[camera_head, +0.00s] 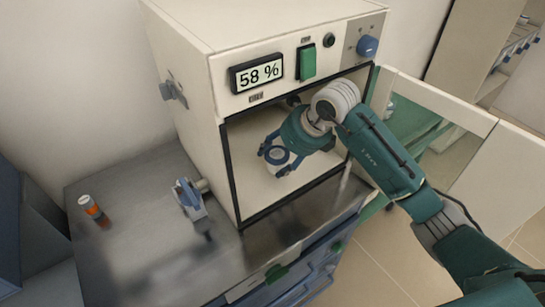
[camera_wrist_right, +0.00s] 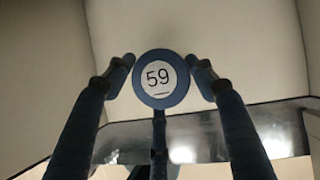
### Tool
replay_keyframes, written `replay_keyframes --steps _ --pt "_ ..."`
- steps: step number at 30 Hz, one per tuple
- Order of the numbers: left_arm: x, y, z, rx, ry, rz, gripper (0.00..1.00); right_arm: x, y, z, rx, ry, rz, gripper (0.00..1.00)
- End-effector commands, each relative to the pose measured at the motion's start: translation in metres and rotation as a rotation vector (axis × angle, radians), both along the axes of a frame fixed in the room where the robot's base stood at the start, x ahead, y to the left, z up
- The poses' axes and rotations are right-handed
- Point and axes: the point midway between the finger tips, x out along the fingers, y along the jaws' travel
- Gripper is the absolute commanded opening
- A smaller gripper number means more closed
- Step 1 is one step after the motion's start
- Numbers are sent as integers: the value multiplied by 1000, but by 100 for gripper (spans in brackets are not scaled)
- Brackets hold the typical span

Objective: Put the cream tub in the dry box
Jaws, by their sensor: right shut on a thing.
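The dry box (camera_head: 232,130) is a cream cabinet with a "58 %" display, and its front is open. My right gripper (camera_head: 277,158) reaches into the opening and is shut on a small round tub (camera_head: 276,155). My left gripper is not in view.
The box door (camera_head: 435,100) stands swung open to the right, beside my right arm. On the grey counter (camera_head: 130,225) left of the box are a blue-and-white device (camera_head: 190,200) and an orange bottle (camera_head: 93,210). The counter between and before them is clear.

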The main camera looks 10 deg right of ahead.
Motion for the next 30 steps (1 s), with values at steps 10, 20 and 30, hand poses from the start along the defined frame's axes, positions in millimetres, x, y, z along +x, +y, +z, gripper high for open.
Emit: replay_keyframes --steps 10,20,30 --pt "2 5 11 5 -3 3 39 14 12 -13 1 4 -2 20" --pt "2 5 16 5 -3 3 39 15 11 -36 -2 -1 0 20" --pt "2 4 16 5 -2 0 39 15 11 -36 -1 0 0 74"
